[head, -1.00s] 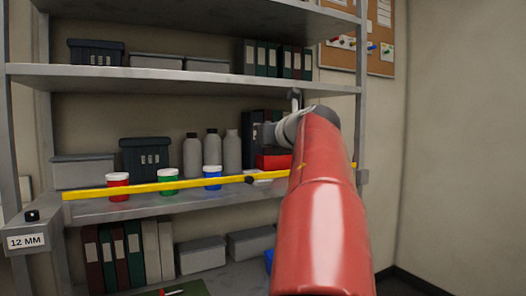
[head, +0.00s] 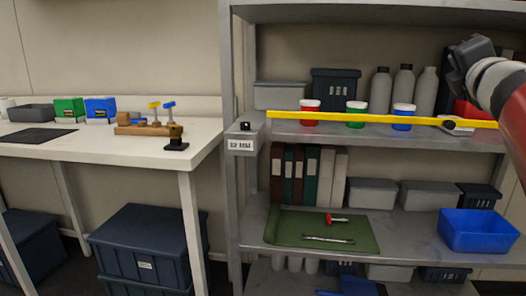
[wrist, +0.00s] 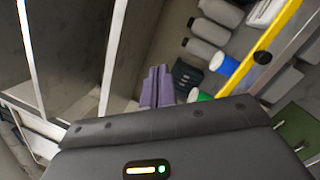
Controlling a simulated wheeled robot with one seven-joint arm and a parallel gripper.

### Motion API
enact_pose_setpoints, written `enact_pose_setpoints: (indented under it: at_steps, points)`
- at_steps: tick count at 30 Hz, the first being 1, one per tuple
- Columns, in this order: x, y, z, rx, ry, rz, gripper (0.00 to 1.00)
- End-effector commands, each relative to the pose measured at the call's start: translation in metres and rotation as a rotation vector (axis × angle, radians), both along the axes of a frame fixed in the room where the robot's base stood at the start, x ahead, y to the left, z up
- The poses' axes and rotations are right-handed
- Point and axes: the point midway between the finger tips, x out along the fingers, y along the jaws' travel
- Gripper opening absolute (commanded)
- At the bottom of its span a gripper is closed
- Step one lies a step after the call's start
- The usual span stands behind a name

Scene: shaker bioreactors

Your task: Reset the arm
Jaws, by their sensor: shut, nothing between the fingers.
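My red arm (head: 515,120) reaches in from the right edge of the head view, in front of the shelf. Its dark wrist and gripper housing (head: 470,65) are raised at the upper right, level with the grey bottles. In the wrist view my gripper (wrist: 157,85) shows as two purple-grey fingers pressed together with nothing between them. The fingers point into open space, apart from the shelf goods.
A yellow bar (head: 380,119) crosses the middle shelf's front, near red (head: 309,114), green (head: 355,116) and blue (head: 402,118) jars. Grey bottles (head: 403,90) stand behind. A green mat (head: 290,232) and blue bin (head: 478,231) lie below. A white workbench (head: 80,150) stands left.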

Motion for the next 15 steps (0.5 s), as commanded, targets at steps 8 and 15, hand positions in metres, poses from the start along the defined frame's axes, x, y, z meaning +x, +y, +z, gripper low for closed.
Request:
enact_pose_setpoints:
  at_steps: [8,15]
  points:
    - [-0.043,0.073,-0.153,1.095,-0.109,-0.123,0.0]
    - [-0.103,0.162,-0.303,1.695,0.084,-0.375,0.0]
